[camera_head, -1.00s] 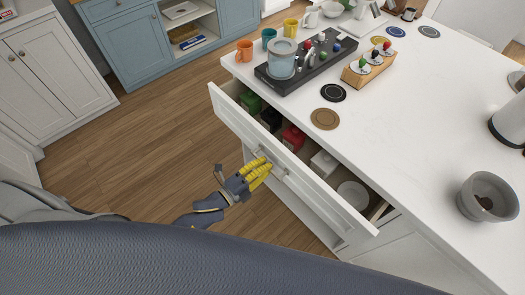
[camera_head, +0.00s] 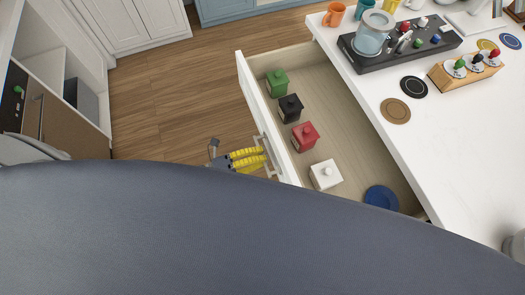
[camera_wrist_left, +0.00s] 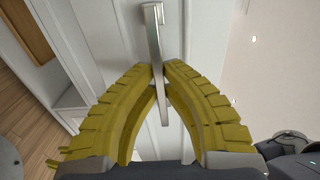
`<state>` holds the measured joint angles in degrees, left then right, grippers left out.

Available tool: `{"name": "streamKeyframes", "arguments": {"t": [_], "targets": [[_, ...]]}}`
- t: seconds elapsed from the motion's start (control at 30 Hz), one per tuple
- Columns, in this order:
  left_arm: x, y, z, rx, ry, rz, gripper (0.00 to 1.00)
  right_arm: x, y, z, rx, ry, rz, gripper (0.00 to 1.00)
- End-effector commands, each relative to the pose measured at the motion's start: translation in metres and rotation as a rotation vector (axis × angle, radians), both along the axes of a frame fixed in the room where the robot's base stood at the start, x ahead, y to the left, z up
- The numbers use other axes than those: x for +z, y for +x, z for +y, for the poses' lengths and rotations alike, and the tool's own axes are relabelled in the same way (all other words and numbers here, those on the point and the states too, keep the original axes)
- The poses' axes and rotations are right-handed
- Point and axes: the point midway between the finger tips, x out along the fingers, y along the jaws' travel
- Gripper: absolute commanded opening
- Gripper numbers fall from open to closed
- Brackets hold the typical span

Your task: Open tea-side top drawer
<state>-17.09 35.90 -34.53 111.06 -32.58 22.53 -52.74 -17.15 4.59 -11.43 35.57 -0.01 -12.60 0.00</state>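The white drawer (camera_head: 345,120) is pulled far out from under the counter, and its wooden floor is widely exposed. Its metal bar handle (camera_wrist_left: 153,35) is on the outer front face. My left gripper (camera_head: 262,156) has yellow ribbed fingers and is at this handle. In the left wrist view the fingertips (camera_wrist_left: 164,72) close together around the bar. My right gripper is not in view.
The white countertop (camera_head: 450,145) holds a black tray (camera_head: 400,50) with a clear vessel (camera_head: 375,30), a wooden pod holder (camera_head: 465,72), coasters (camera_head: 395,111) and cups (camera_head: 334,13). Open wooden floor (camera_head: 180,95) lies left of the drawer. My body covers the lower view.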

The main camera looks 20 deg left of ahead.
Motion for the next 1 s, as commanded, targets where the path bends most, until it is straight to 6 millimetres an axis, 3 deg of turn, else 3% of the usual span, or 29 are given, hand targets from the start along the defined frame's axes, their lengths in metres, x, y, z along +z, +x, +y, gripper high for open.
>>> {"name": "streamKeyframes", "arguments": {"t": [0.43, 0.47, 0.63, 1.0], "targets": [[-0.0001, -0.0005, 0.0007, -0.006, 0.001, -0.001, 0.00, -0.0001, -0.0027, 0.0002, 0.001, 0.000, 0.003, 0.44], [-0.0001, -0.0005, 0.0007, -0.006, 0.001, -0.001, 0.11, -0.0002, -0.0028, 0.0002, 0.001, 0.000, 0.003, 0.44], [0.0000, -0.0005, 0.0006, -0.006, 0.001, -0.001, 0.31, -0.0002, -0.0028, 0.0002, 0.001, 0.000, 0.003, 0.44], [-0.0005, -0.0038, 0.0050, -0.005, 0.001, 0.001, 0.32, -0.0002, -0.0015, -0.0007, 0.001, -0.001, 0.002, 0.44]]}}
